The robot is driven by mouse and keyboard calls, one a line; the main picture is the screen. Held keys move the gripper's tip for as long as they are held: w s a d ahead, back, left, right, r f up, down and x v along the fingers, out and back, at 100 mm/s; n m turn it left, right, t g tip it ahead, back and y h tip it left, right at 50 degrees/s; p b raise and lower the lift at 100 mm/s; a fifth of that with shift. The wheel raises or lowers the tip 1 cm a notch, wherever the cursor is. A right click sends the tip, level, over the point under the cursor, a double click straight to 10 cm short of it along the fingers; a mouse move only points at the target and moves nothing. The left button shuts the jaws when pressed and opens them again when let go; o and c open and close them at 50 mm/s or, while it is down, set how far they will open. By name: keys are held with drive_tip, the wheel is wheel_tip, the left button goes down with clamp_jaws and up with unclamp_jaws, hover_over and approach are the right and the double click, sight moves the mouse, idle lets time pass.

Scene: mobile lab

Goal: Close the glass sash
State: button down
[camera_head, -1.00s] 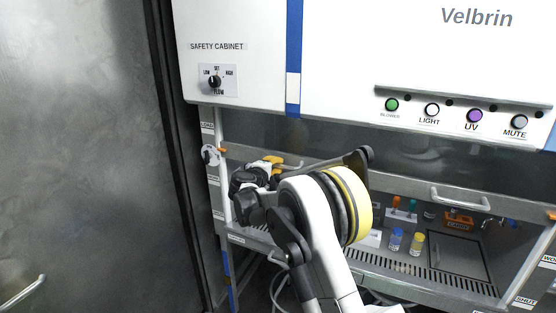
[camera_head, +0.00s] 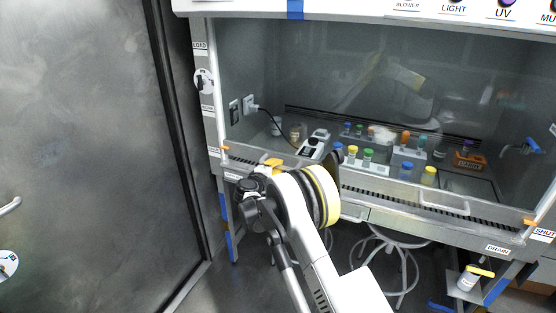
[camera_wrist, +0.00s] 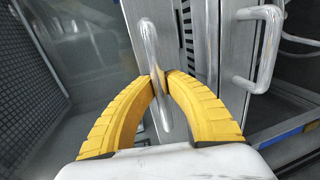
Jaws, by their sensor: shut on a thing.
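The glass sash (camera_head: 300,75) is a large clear pane across the front of the safety cabinet, with a metal rail (camera_head: 400,198) along its bottom edge. The rail is low, close above the cabinet's front sill. Its right orange marker (camera_head: 529,222) is just above the SHUT label (camera_head: 543,235). One sash handle (camera_head: 444,205) shows on the right. My gripper (camera_head: 272,163) is at the rail's left part, partly hidden by my arm. In the wrist view its yellow fingers (camera_wrist: 162,78) are shut on a metal bar handle (camera_wrist: 149,45).
Behind the glass stand several capped vials (camera_head: 407,170) and racks. A second metal handle (camera_wrist: 266,45) shows in the wrist view, right of the gripped one. A stool (camera_head: 385,245) stands under the cabinet. A grey metal door (camera_head: 80,140) is on the left.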

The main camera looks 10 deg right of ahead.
wheel_tip(320, 180, down, 4)
drive_tip(key=shift+s+r+b, duration=0.1)
drive_tip(key=shift+r+b, duration=0.1)
drive_tip(key=shift+b, duration=0.45)
drive_tip(key=c, duration=1.4)
unclamp_jaws()
drive_tip(key=shift+f, duration=0.15)
drive_tip(key=v, duration=1.2)
